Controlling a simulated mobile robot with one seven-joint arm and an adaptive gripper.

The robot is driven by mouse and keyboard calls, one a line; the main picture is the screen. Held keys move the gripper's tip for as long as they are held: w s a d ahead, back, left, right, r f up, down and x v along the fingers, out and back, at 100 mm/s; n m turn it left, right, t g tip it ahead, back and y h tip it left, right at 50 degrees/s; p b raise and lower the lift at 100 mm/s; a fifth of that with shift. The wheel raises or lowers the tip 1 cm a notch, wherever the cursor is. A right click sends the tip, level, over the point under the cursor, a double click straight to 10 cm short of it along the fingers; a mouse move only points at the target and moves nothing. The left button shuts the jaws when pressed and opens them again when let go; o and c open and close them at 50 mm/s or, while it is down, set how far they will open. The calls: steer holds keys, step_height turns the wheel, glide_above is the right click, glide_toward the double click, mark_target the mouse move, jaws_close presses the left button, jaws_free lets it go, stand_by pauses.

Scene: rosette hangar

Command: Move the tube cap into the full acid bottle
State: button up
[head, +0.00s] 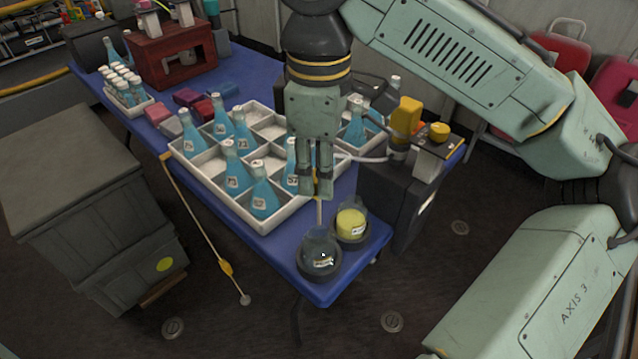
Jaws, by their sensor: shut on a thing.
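My gripper (317,192) points straight down over the front end of the blue table. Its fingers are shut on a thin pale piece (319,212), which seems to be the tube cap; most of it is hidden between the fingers. Just below stands a clear, greyish round bottle (319,252) in a dark ring holder, and the piece is above its neck. Behind it to the right, a round bottle with yellow contents (351,224), apparently the full acid bottle, sits in another dark ring. The labels are too small to read.
A white divided tray (212,198) with several blue bottles stands behind my gripper. A dark machine (400,205) with yellow parts is at the right table edge. A red stand (170,55) and a rack of tubes (128,98) are farther back. A dark grey bin (75,200) is left.

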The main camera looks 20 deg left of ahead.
steer(key=shift+r+p, duration=2.25)
steer(key=shift+p, duration=0.3)
